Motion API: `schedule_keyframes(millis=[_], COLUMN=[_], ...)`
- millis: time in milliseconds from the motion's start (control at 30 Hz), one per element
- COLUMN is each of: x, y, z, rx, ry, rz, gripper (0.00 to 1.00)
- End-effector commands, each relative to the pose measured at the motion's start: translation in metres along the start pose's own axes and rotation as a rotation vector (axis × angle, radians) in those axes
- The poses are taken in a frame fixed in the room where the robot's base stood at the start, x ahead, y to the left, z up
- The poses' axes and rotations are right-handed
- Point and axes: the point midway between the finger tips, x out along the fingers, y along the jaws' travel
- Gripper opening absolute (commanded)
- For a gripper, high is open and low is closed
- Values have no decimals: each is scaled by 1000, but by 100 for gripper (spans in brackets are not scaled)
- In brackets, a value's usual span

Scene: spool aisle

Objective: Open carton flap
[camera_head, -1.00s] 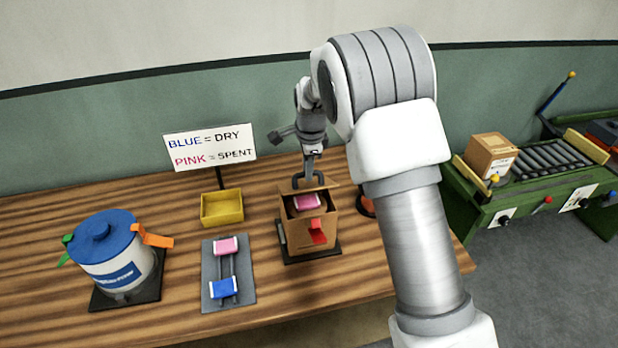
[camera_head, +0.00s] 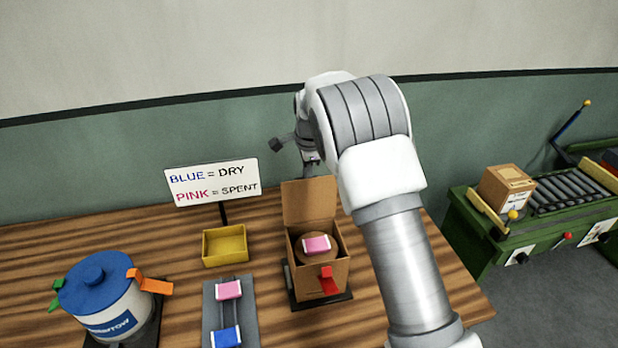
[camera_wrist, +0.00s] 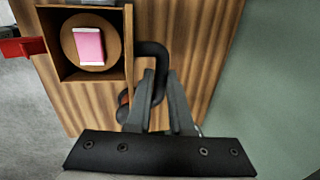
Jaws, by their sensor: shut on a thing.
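The brown carton (camera_head: 338,276) stands on a dark pad on the bench with its flap (camera_head: 309,203) raised about upright at the back. Inside it sits a round brown spool with a pink-and-white block (camera_head: 316,245) on top; the block also shows in the wrist view (camera_wrist: 89,46). A red tab (camera_head: 328,281) is on the carton's front. In the wrist view my gripper (camera_wrist: 158,82) is shut on a black curved handle (camera_wrist: 152,48) beside the flap's edge. In the head view the fingertips are hidden behind the flap.
A yellow tray (camera_head: 225,246), a grey board (camera_head: 246,296) with pink and blue blocks, and a blue-lidded pot (camera_head: 100,295) stand left of the carton. A sign (camera_head: 212,182) stands behind. A green roller conveyor (camera_head: 470,237) with another carton (camera_head: 507,188) is at the right.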

Motion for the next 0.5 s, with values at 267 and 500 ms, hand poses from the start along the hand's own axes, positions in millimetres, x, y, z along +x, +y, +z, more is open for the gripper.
schedule_keyframes(millis=[267,500], x=[14,20], y=[-19,-28], z=[0,1], rx=[-1,0], ry=[0,-1], rz=[1,-6], gripper=[0,0])
